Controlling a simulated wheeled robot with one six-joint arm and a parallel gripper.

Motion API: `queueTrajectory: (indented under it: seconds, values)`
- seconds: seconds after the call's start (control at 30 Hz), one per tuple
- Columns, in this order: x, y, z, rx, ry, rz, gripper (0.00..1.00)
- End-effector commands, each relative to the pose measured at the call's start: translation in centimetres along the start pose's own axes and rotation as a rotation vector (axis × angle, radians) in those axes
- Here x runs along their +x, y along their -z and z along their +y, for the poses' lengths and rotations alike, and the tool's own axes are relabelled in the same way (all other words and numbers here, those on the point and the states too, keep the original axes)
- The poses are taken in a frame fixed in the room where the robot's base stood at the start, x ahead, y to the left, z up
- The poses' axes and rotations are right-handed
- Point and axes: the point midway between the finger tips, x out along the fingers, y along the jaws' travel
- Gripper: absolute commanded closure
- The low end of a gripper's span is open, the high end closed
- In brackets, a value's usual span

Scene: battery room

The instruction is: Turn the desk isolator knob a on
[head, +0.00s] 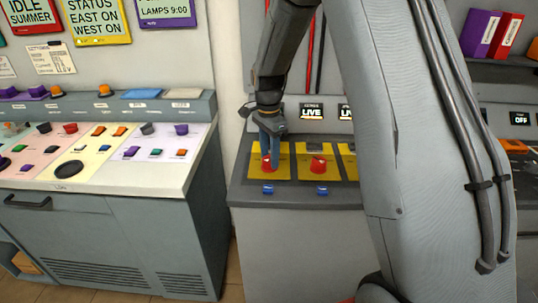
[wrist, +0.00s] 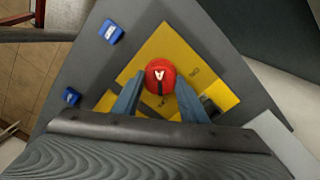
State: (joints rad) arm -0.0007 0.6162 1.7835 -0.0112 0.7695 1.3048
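A red isolator knob (head: 266,161) sits on the leftmost yellow plate (head: 284,172) of the grey desk. In the wrist view the red knob (wrist: 160,74) shows a white mark on its top and a dark line towards the picture's bottom. My gripper (head: 270,143) points down over this knob. In the wrist view its two blue fingers (wrist: 160,95) stand apart, one on each side of the knob, with a narrow gap visible. The lit sign (head: 312,112) above the plates reads LIVE. Which letter the knob carries is too small to read.
A second red knob (head: 318,165) sits on the yellow plate to the right. Blue tags (head: 268,190) lie along the desk's front edge. A control console (head: 110,150) with many buttons stands at left. A sign (head: 520,118) at far right reads OFF.

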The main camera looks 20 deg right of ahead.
Motion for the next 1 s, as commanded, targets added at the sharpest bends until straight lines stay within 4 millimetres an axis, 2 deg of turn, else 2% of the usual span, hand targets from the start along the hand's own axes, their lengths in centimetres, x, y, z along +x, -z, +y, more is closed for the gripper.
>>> queueTrajectory:
  seconds: [0.03, 0.1, 0.13, 0.37, 0.57, 1.0]
  values:
    - [-0.01, 0.0, 0.02, 0.0, -0.001, 0.0, 0.71]
    - [-0.02, 0.0, 0.02, 0.0, -0.001, 0.0, 0.83]
    - [-0.02, 0.0, 0.02, 0.0, -0.001, 0.0, 0.83]
    - [-0.04, 0.0, 0.02, -0.021, -0.001, 0.0, 0.83]
    - [-0.08, -0.01, 0.01, -0.106, -0.001, 0.003, 0.83]
    - [-0.14, -0.03, -0.05, -0.489, 0.0, 0.015, 0.83]
